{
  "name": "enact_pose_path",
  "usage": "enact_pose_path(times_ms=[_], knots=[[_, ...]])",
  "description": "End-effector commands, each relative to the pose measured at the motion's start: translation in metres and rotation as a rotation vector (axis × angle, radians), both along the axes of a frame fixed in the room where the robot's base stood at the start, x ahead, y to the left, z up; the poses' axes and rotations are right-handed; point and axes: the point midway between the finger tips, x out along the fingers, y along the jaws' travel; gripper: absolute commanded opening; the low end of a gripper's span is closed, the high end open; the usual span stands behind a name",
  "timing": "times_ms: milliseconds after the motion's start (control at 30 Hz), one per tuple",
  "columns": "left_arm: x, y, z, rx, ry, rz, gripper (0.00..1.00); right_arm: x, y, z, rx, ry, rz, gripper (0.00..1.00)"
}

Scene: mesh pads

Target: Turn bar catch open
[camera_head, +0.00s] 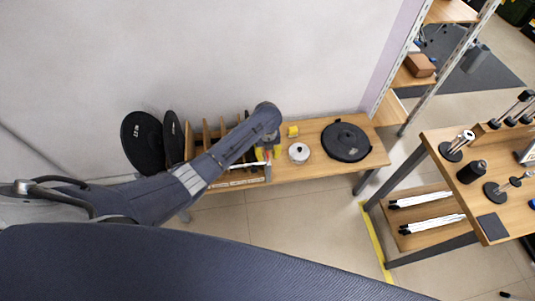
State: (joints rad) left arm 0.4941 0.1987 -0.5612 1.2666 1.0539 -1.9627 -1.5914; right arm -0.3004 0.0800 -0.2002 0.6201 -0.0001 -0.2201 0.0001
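My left arm reaches in from the left over the wooden bench. My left gripper (267,151) points down at the right end of the slotted wooden rack (220,183). Small red and pale parts show beside its fingers, too small to tell apart. I cannot tell whether the fingers are apart or touch anything. No bar catch can be made out for certain. A round white piece with a dark knob (299,153) stands on the bench just right of the gripper, apart from it. My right gripper is not in view.
A yellow block (292,131) and a large black disc (346,142) lie on the bench (318,166). Black round pads (141,142) stand at its left by the wall. A second table (441,152) with several black-based stands is at the right. Floor lies between.

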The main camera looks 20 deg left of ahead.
Motion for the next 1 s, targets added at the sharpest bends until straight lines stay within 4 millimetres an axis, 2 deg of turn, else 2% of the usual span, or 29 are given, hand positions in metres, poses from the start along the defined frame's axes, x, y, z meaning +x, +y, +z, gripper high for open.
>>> enact_pose_path(times_ms=[267, 567, 1000], knots=[[0.0000, -0.0001, -0.0003, 0.000, 0.000, -0.001, 0.35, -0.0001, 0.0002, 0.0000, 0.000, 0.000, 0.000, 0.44], [0.0000, -0.0001, -0.0001, 0.000, 0.000, -0.001, 0.00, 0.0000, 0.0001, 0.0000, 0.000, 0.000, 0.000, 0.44], [0.0001, 0.0000, 0.0000, 0.000, 0.000, 0.033, 0.00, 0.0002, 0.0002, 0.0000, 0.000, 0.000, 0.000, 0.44]])
